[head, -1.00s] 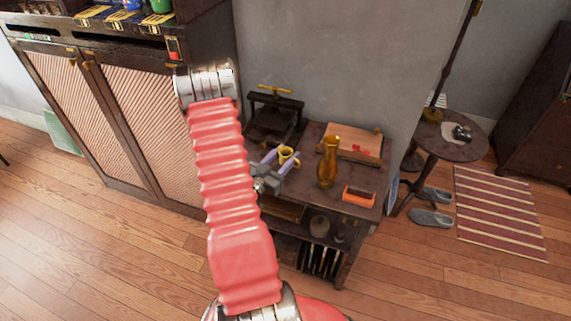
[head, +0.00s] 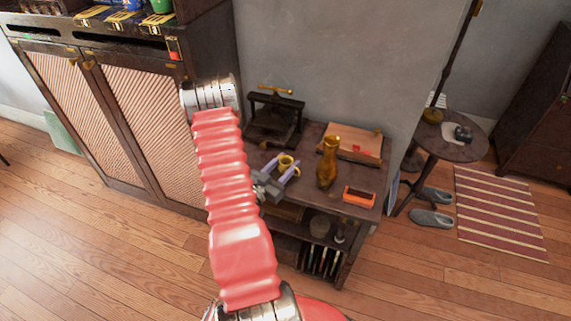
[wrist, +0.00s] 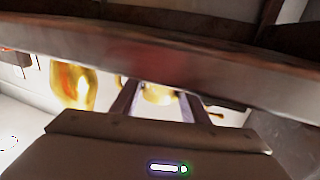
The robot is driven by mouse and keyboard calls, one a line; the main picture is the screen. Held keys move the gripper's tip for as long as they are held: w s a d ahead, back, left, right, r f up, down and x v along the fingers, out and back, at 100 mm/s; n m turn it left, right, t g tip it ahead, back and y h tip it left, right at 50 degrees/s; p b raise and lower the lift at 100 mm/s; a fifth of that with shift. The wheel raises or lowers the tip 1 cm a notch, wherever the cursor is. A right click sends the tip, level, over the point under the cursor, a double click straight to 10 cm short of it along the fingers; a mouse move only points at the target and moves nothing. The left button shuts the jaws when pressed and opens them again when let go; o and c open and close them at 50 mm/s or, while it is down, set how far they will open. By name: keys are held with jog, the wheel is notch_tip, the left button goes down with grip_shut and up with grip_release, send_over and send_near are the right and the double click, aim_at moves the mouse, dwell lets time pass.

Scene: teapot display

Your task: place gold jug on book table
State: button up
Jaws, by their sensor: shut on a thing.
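The gold jug (head: 287,162), small with a handle, is between the two pale purple fingers of my gripper (head: 282,169). My gripper is shut on it. The jug is over the left part of the dark wooden book table (head: 308,196); I cannot tell whether its base touches the top. In the wrist view the jug (wrist: 158,95) shows between the fingers (wrist: 158,102), partly hidden by the dark edge crossing the picture.
A tall amber-gold vase (head: 328,163) stands just right of the jug. An orange-and-black box (head: 359,196), a large book (head: 355,144) and a dark press (head: 274,118) are also on the table. A tall cabinet (head: 120,110) stands at the left.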

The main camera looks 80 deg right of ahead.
jog(key=o, duration=1.1)
jog(key=shift+a, duration=0.1)
jog(key=v, duration=1.2)
dwell(0.4)
